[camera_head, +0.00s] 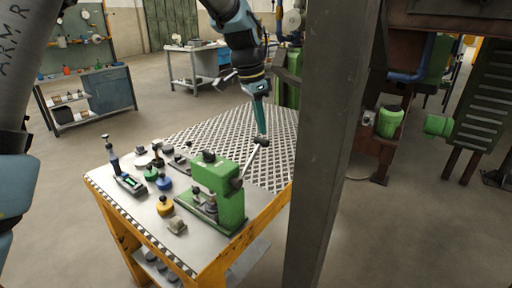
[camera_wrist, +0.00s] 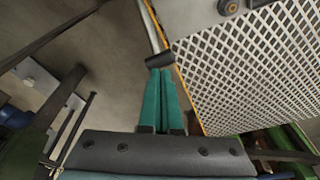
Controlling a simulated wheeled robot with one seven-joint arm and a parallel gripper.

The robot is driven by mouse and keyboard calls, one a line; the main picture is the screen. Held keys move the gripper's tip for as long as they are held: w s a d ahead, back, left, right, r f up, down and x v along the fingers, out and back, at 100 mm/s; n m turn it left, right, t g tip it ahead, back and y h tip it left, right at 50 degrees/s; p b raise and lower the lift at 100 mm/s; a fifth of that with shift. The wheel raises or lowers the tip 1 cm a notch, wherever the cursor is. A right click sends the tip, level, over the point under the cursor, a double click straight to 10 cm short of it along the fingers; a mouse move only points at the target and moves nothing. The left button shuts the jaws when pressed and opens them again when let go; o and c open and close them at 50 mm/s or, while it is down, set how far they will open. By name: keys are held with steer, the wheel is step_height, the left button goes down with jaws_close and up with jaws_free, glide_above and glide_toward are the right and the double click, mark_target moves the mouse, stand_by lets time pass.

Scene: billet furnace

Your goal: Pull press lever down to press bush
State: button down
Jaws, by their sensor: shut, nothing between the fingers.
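The green press (camera_head: 222,192) stands on the near right part of the workbench. Its lever (camera_head: 250,160) slants up and right to a dark knob (camera_head: 262,141). My gripper (camera_head: 261,133) points down with its teal fingers together, its tips at the knob. In the wrist view the fingertips (camera_wrist: 160,70) meet the dark knob (camera_wrist: 160,60), with the pale lever rod (camera_wrist: 152,28) running beyond it. Nothing shows between the fingers. I cannot tell whether the tips touch the knob or sit just above it. The bush under the press ram is too small to make out.
A grey upright post (camera_head: 335,150) stands just right of the workbench (camera_head: 112,185). The white lattice surface (camera_head: 225,130) behind is clear.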

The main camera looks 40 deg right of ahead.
steer(key=shift+f, duration=0.4)
steer(key=shift+f+b, duration=0.35)
steer(key=shift+b, duration=0.1)
